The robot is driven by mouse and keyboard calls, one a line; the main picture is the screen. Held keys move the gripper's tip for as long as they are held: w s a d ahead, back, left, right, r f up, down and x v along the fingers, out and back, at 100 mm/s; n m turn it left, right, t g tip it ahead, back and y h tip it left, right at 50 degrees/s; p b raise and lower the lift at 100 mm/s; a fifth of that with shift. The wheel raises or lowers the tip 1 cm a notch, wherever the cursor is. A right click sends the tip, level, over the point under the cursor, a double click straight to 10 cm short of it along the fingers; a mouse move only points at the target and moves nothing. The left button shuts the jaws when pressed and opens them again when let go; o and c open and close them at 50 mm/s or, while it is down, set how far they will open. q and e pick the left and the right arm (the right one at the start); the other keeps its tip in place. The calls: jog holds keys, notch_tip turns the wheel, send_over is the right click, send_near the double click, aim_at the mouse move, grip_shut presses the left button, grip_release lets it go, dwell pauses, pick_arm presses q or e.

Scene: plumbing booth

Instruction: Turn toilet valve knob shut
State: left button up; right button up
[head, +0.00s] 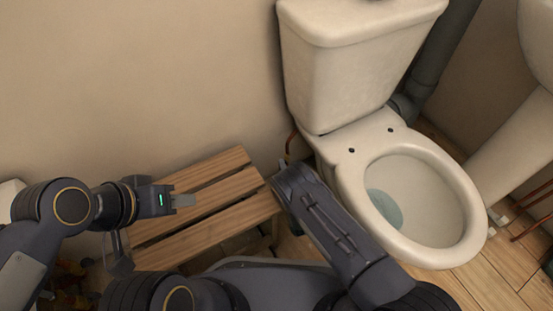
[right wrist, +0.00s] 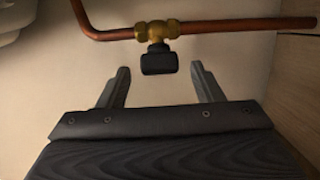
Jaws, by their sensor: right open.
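The toilet valve has a brass body on a copper pipe (right wrist: 235,27) and a dark knob (right wrist: 158,60), all in the right wrist view. My right gripper (right wrist: 160,80) is open, its two fingers apart on either side of the knob in that view. The knob shows beyond the fingertips and nothing is between them; contact is not visible. In the head view my right arm reaches down beside the toilet (head: 408,190) and hides the valve and the right fingers. My left gripper (head: 184,201) is over a wooden bench, and I cannot tell whether its fingers are apart.
The slatted wooden bench (head: 205,230) stands against the wall left of the toilet. The toilet tank (head: 345,75) rises close to my right arm. A grey drain pipe (head: 437,55) and a white pedestal (head: 515,145) are further right. Wooden floor shows at lower right.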

jog(key=b+x, duration=0.1)
jog(key=x, duration=0.4)
jog(key=shift+b, duration=0.35)
